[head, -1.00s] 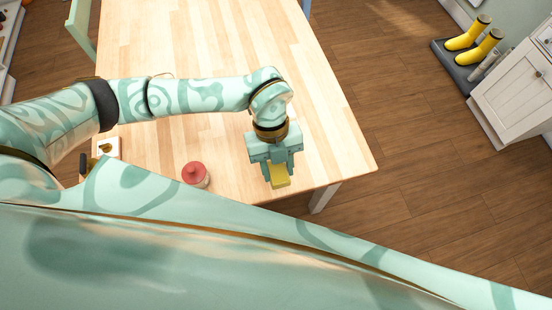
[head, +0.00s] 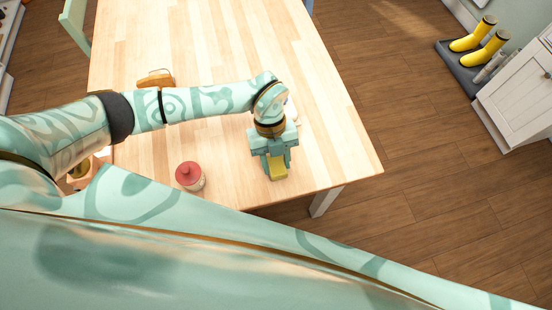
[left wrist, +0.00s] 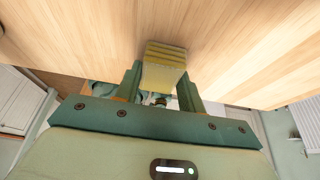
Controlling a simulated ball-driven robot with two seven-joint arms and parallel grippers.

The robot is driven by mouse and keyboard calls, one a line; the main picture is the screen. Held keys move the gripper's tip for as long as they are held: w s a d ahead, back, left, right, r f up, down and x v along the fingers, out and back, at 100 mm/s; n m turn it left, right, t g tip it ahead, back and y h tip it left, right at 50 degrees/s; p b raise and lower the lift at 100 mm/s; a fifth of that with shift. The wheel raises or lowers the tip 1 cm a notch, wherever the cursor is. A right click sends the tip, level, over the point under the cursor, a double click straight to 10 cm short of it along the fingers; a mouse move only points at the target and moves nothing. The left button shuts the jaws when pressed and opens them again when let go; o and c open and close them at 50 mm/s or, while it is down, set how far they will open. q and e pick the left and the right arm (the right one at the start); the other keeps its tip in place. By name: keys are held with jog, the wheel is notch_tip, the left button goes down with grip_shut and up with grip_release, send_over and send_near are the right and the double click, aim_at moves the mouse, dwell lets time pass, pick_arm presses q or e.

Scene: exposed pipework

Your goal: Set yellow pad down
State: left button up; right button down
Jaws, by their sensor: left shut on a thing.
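The yellow pad (head: 278,172) is held between the fingers of my left gripper (head: 277,162), over the near right part of the wooden table (head: 225,55). In the left wrist view the ridged yellow pad (left wrist: 164,66) sits between the two green fingers (left wrist: 160,88), with the table surface (left wrist: 240,45) close beyond it. I cannot tell whether the pad touches the table. My right gripper is not in view.
A jar with a red lid (head: 190,176) stands left of the gripper near the table's front edge. A brown object (head: 155,79) lies behind my arm. A white thing (head: 291,108) shows partly behind my wrist. The table's right side is clear.

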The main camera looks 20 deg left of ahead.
pick_arm(q)
jog(key=o, duration=0.8)
jog(key=shift+o, duration=0.7)
jog(key=p+v, duration=0.2)
jog(key=v, duration=1)
jog(key=shift+d+r, duration=0.1)
